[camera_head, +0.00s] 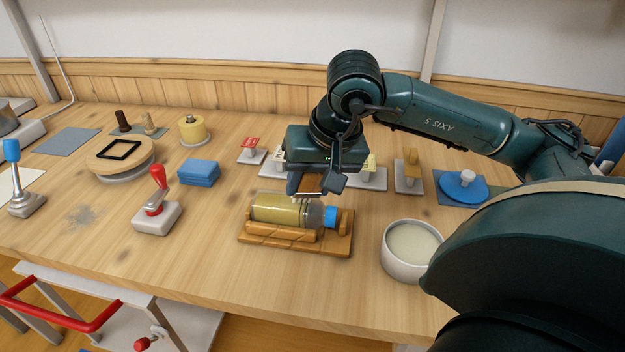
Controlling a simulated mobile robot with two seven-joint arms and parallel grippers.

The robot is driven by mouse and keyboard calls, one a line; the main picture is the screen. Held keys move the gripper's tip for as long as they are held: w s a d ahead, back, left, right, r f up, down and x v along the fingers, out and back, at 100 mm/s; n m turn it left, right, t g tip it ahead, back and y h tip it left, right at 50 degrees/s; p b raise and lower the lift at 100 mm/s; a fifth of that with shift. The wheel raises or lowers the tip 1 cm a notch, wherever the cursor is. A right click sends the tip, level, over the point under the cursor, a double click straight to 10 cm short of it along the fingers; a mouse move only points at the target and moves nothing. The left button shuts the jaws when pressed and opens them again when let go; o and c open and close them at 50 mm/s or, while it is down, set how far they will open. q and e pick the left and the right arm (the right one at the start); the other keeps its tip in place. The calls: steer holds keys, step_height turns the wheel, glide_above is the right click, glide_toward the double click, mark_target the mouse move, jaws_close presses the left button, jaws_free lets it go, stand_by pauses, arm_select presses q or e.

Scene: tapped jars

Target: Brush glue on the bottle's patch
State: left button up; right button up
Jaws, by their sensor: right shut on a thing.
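The bottle (283,210) lies on its side in a wooden cradle (338,246), its blue cap to the right. Its body looks yellowish, with a grey shoulder by the cap; I cannot make out a separate patch. My right gripper (314,187) is above the bottle, pointing down, shut on what looks like a brush (309,184) with a flat wooden handle. The brush's pale lower end is at the bottle's upper side near the shoulder; I cannot tell whether it touches. A white bowl of cream-coloured glue (413,242) stands right of the cradle. My left gripper is not in view.
A red-handled stamp (157,205), a blue block (199,172) and a round turntable (122,160) stand to the left. Small labelled stands (252,152) and a blue disc (463,188) are behind. The table is clear between the stamp and cradle.

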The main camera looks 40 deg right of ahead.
steer(key=shift+a, duration=0.1)
steer(key=shift+w+a+r, duration=0.1)
steer(key=shift+w+a, duration=0.1)
steer(key=shift+w, duration=0.05)
steer(key=shift+w+a+p, duration=0.45)
steer(key=shift+w+a, duration=0.1)
steer(key=shift+w, duration=0.05)
steer(key=shift+w+a, duration=0.55)
steer(key=shift+w, duration=0.25)
steer(key=shift+w+a, duration=1.1)
steer(key=shift+w, duration=0.15)
